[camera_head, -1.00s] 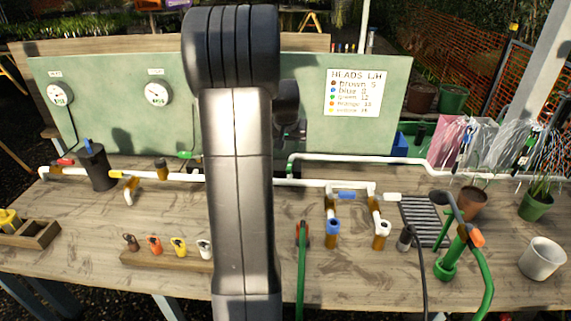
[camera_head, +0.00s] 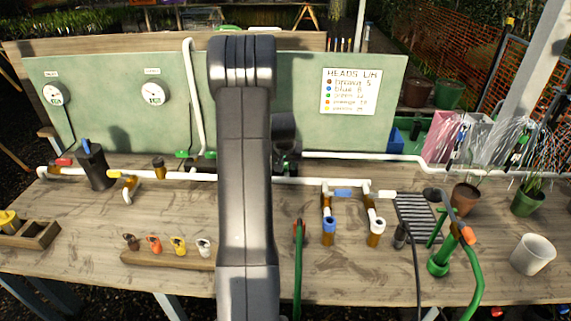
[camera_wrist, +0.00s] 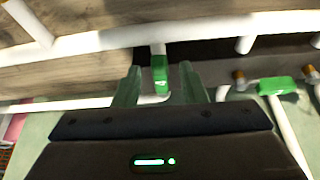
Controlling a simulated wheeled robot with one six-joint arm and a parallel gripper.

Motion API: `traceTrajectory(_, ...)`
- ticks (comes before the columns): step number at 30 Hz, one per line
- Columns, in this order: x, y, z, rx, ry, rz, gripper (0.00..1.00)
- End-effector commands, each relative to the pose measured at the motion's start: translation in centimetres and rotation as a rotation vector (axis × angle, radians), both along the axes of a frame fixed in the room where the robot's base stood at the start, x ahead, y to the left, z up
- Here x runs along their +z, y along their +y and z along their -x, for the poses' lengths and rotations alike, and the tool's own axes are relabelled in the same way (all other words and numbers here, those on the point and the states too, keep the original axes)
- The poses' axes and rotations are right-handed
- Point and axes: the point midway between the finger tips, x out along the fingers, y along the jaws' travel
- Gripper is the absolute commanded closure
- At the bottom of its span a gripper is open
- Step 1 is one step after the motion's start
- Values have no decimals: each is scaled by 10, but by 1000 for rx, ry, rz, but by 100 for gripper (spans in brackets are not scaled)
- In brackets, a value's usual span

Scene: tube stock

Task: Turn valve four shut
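In the wrist view a green valve handle (camera_wrist: 160,76) sits on a white pipe, in line with the gap between my fingers. My gripper (camera_wrist: 160,67) is open, with one finger on each side of this handle; I cannot tell whether either touches it. A second green handle (camera_wrist: 277,86) is on a branch to the right, outside the fingers. No valve number is readable, so I cannot tell which is valve four. In the head view my arm hides the gripper and the valve at it; another green handle (camera_head: 183,154) shows left of the arm.
A long white pipe (camera_head: 320,181) runs along the bench (camera_head: 80,232) before a green board (camera_head: 110,130) with two gauges. A wooden strip (camera_head: 165,260) with coloured heads lies in front. A green standpipe (camera_head: 440,262), drain grate (camera_head: 415,217) and white pot (camera_head: 533,254) stand right.

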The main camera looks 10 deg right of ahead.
Motion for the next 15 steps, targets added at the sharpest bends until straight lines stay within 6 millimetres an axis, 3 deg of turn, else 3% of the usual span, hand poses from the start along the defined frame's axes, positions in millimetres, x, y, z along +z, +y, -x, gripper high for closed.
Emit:
traceTrajectory(4,0,0,0,0,0,0,66)
traceTrajectory(9,0,0,0,0,0,0,99)
traceTrajectory(15,0,0,0,0,0,0,100)
